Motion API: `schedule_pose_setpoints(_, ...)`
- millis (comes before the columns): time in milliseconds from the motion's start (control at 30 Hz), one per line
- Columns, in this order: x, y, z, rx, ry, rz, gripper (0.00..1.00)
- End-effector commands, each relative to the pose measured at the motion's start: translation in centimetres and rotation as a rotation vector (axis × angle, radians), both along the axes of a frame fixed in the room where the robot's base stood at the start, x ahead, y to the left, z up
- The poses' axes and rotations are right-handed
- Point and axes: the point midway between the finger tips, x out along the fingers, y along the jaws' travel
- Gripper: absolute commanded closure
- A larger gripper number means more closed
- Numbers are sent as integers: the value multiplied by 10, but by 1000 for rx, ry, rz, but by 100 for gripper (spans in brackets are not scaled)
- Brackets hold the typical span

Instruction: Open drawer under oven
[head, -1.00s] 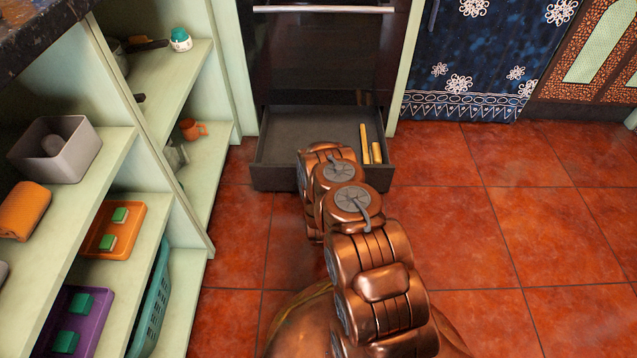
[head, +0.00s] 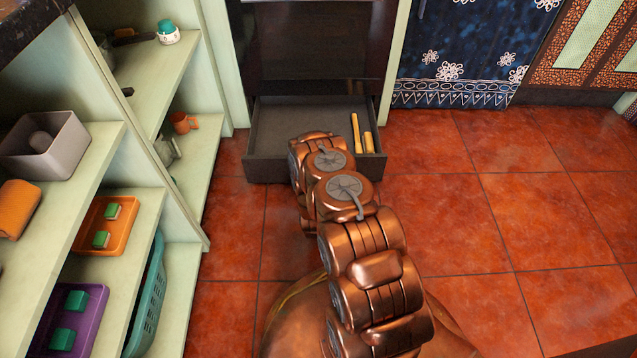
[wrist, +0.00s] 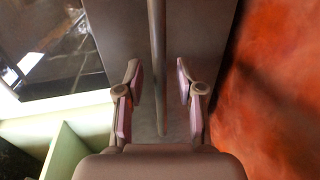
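The dark drawer (head: 262,168) under the black oven (head: 310,50) stands pulled out, its inside visible from above. Two yellow items (head: 361,133) lie at its right side. My copper arm covers the middle of the drawer front and hides my gripper in the head view. In the wrist view, my gripper (wrist: 159,85) is open, with its two fingers on either side of a long bar-shaped handle (wrist: 157,40) on the drawer front (wrist: 195,35). Gaps show between the bar and both fingers.
Pale green shelves (head: 185,210) with trays and bins stand close on the left. A blue patterned cabinet front (head: 460,60) is at the back right. The red tiled floor (head: 500,215) to the right is clear.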

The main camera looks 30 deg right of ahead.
Motion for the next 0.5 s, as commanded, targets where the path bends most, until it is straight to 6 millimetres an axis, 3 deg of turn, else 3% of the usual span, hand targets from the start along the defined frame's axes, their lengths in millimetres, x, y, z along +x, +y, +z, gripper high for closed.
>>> schedule_pose_setpoints(500, -52, 35, 12, 1, 4, 2, 63)
